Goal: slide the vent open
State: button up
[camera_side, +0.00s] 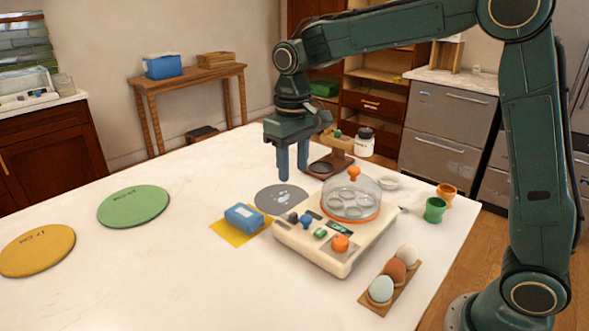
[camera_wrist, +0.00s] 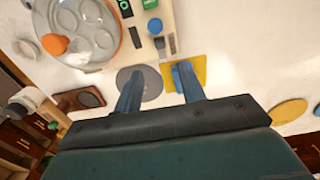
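A cream egg cooker (camera_side: 310,250) with a clear dome lid (camera_side: 352,190) and orange knob stands on the white table. Small controls sit on its deck: a dark grey piece (camera_side: 293,217) at the left corner, a blue knob (camera_side: 306,221), a green button (camera_side: 320,234) and an orange dial (camera_side: 341,243). In the wrist view the dark grey piece (camera_wrist: 160,44) lies beside the blue knob (camera_wrist: 155,26). No part is clearly marked as the vent. My gripper (camera_side: 293,175) is open and empty, fingers down, above the table behind the cooker's left end; it also shows in the wrist view (camera_wrist: 157,84).
A grey disc (camera_side: 280,198) and a blue block (camera_side: 244,216) on a yellow cloth (camera_side: 228,230) lie left of the cooker. An egg tray (camera_side: 374,303) is at front right, green and orange cups (camera_side: 435,210) beyond.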

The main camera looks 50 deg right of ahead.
aim_at(293, 214)
notch_tip(293, 214, down, 11)
jog(key=shift+f, duration=0.1)
dwell(0.4)
grip_shut()
